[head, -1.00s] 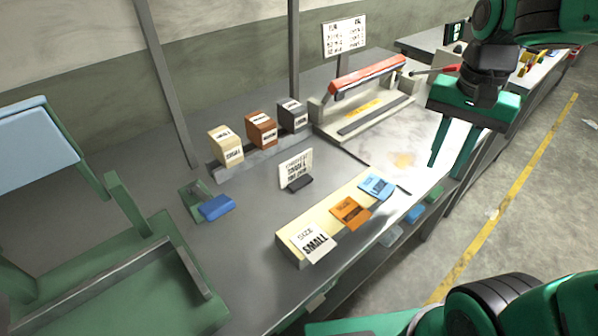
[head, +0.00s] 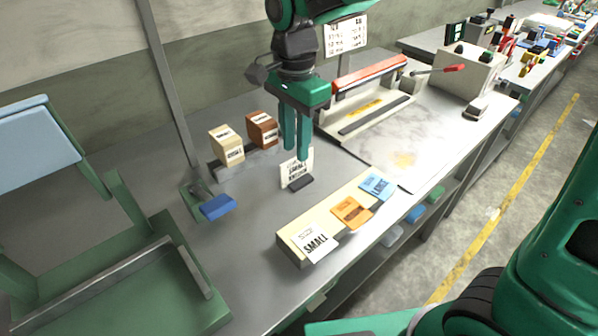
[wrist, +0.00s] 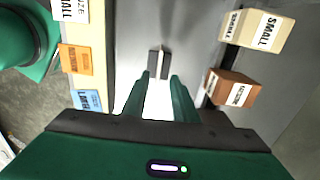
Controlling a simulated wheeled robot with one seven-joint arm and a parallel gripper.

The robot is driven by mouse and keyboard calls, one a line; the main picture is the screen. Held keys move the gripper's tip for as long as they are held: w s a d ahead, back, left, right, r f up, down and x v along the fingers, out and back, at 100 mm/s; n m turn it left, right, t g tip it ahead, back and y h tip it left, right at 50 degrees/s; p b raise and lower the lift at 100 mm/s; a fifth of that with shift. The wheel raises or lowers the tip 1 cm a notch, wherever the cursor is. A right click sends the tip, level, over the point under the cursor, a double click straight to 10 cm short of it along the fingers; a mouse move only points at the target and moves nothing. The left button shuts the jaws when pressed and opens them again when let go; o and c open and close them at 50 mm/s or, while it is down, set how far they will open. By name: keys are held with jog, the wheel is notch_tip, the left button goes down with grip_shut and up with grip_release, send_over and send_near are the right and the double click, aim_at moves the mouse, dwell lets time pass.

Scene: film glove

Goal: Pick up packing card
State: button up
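The packing card, a white card with black print (head: 297,168), stands upright in a small dark holder (head: 300,183) on the grey bench. In the wrist view the card (wrist: 162,62) appears edge-on beside the dark holder (wrist: 153,64), just ahead of my fingertips. My gripper (head: 296,158) points down with its green fingers apart, and nothing is seen held. In the head view the fingers overlap the card and partly hide it. In the wrist view my gripper (wrist: 161,80) shows a clear gap between its fingers. Contact with the card cannot be told.
A cream box (head: 227,147) and a brown box (head: 262,131) stand behind the card. A cream block in front carries the SMALL card (head: 315,243), an orange card (head: 351,211) and a blue card (head: 377,186). The red-armed sealer (head: 368,77) stands at the right.

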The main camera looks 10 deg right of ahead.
aim_at(296, 178)
jog(key=shift+s+f, duration=0.1)
jog(key=shift+f, duration=2.8)
jog(key=shift+f, duration=0.25)
grip_shut()
